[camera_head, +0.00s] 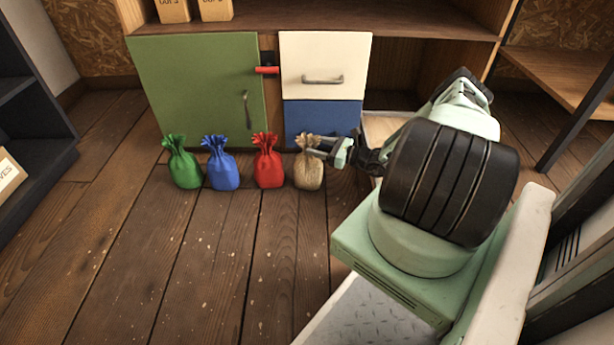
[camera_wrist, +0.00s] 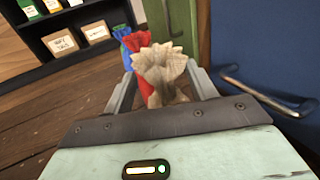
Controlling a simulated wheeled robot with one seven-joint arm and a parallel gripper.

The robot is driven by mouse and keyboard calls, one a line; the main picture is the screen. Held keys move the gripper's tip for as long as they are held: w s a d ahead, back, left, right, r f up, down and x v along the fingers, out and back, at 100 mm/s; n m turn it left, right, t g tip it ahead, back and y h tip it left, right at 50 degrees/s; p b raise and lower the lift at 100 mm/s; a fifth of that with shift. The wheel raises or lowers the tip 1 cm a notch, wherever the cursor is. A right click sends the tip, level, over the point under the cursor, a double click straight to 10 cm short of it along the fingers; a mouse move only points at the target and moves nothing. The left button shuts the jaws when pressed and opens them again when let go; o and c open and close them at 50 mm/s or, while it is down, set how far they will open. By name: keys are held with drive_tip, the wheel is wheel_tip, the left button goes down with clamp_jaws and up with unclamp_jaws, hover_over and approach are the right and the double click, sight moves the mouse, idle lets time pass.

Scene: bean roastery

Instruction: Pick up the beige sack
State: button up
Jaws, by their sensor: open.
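The beige sack (camera_head: 308,172) stands upright on the wooden floor, at the right end of a row of sacks, in front of the blue drawer. My gripper (camera_head: 312,146) reaches it from the right at the height of its gathered neck. In the wrist view the beige sack (camera_wrist: 164,75) is between the two open fingers of my gripper (camera_wrist: 163,88), with a finger on either side. I cannot tell whether a finger touches it. The sack's lower part is hidden by the gripper in the wrist view.
Red (camera_head: 268,168), blue (camera_head: 221,170) and green (camera_head: 182,168) sacks stand to the left. Behind are a green cabinet door (camera_head: 200,90), a white drawer (camera_head: 325,62) and a blue drawer (camera_head: 322,118) with a protruding handle (camera_wrist: 268,95). The floor in front of the sacks is clear.

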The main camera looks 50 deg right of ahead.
sight(308, 141)
drive_tip(key=shift+b+x, duration=0.9)
drive_tip(key=shift+x, duration=1)
drive_tip(key=shift+r, duration=0.1)
clamp_jaws()
